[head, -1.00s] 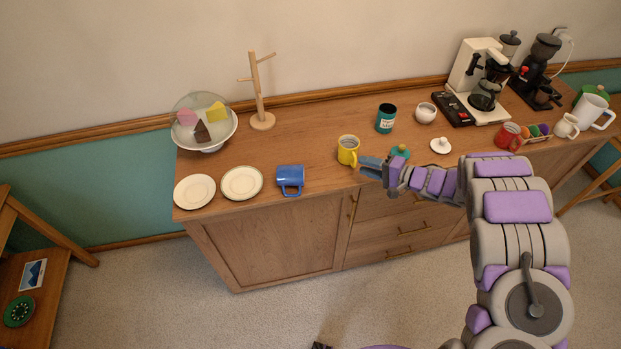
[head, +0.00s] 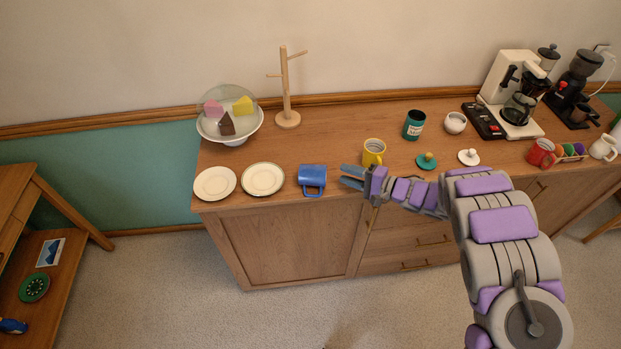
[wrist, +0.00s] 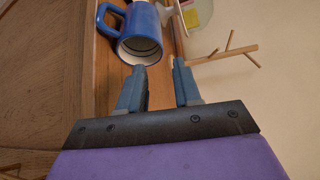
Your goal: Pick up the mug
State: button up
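A blue mug (head: 311,174) lies on its side near the front edge of the wooden cabinet top, its handle toward the front. In the wrist view the mug (wrist: 150,20) has its mouth facing my gripper. My gripper (head: 343,175) is just right of the mug, fingers pointing at it. In the wrist view my gripper (wrist: 158,66) is open, with a gap between its fingers and nothing held. One fingertip appears close to the mug's rim; contact cannot be told.
A yellow mug (head: 374,148) stands behind my gripper. Two plates (head: 215,183) lie left of the blue mug. A wooden mug tree (head: 286,90) and a domed cake dish (head: 228,132) stand behind. A teal mug (head: 413,127) and lids (head: 426,162) are to the right.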

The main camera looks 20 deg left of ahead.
aim_at(318, 166)
jog(key=a+b, duration=0.1)
jog(key=a, duration=0.1)
jog(key=a+f+b, duration=0.1)
jog(key=a, duration=0.2)
jog(key=shift+w, duration=0.15)
jog(key=shift+w+a, duration=0.1)
jog(key=shift+a, duration=0.2)
jog(key=shift+d, duration=0.15)
grip_shut()
